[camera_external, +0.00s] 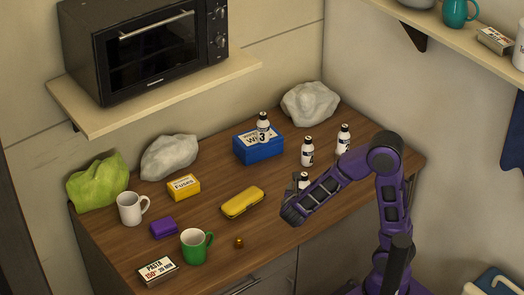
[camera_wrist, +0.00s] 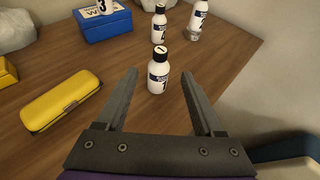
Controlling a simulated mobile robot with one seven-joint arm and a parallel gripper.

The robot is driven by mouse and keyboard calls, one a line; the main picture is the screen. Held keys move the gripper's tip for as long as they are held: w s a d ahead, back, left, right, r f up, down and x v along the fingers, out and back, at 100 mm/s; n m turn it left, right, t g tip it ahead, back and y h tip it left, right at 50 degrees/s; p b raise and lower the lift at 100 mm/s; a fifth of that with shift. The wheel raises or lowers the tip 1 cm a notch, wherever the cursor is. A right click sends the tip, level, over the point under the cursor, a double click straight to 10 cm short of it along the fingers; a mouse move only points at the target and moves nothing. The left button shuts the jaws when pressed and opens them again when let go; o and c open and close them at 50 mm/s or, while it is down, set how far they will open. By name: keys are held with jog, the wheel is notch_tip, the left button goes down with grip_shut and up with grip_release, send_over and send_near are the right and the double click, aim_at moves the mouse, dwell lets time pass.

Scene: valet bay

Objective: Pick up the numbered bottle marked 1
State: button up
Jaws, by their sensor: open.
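A small white bottle with a black cap and a dark label, which appears to read 1, stands upright on the wooden counter. In the wrist view this bottle (camera_wrist: 158,76) is centred ahead, between the lines of the two fingers. My gripper (camera_wrist: 159,90) is open and empty, with a finger to either side and clear gaps to the bottle. In the external view the bottle (camera_external: 304,177) is partly hidden by my gripper (camera_external: 297,189). Its lower part cannot be seen there.
Two similar bottles stand behind, one (camera_external: 307,152) nearer and one (camera_external: 343,139) to the right. A bottle marked 3 (camera_external: 263,127) stands on a blue box (camera_external: 259,149). A yellow case (camera_external: 243,203) lies left of my gripper. A green mug (camera_external: 194,247) stands near the front edge.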

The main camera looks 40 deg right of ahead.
aim_at(305, 173)
jog(key=b+x, duration=0.1)
jog(key=x, duration=0.7)
jog(key=shift+w+f, duration=0.15)
jog(key=shift+r+x, duration=0.2)
jog(key=shift+x, duration=2.75)
jog(key=shift+d, duration=0.1)
grip_shut()
